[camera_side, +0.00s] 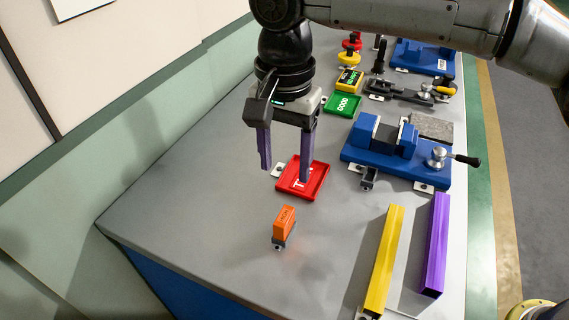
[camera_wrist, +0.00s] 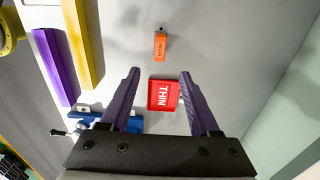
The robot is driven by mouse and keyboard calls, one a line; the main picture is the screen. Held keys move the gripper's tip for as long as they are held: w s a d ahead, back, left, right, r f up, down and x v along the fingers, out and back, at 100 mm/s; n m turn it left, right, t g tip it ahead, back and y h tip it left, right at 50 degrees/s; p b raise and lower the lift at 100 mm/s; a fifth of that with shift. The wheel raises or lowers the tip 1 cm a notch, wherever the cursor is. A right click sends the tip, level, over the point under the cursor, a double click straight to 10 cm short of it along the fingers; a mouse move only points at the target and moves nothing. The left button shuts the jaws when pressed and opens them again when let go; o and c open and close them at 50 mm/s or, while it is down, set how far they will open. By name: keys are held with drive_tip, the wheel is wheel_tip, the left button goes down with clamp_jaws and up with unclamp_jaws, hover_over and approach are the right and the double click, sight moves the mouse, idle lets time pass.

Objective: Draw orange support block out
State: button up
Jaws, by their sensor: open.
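The orange support block (camera_side: 285,222) sits upright in a small dark holder (camera_side: 283,243) on the grey table, toward the front. It also shows in the wrist view (camera_wrist: 160,47), beyond the fingertips, with dark lettering on its face. My gripper (camera_side: 286,174) is open and empty, with purple fingers pointing down. It is above and behind the block, over the red tray, and apart from the block. In the wrist view the gripper (camera_wrist: 160,72) has its two fingers spread wide, with the red tray showing between them.
The red tray (camera_side: 321,190) marked THIN lies behind the block. A yellow bar (camera_side: 385,262) and a purple bar (camera_side: 436,245) lie to the right. A blue vise (camera_side: 377,158) and a green tray (camera_side: 343,104) are farther back. The table left of the block is clear.

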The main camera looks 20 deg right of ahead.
sight(284, 215)
wheel_tip(284, 215, down, 14)
drive_tip(key=shift+s+a+r, duration=0.1)
drive_tip(key=shift+s, duration=0.05)
idle(0.5)
drive_tip(key=shift+r, duration=0.1)
clamp_jaws()
idle(0.5)
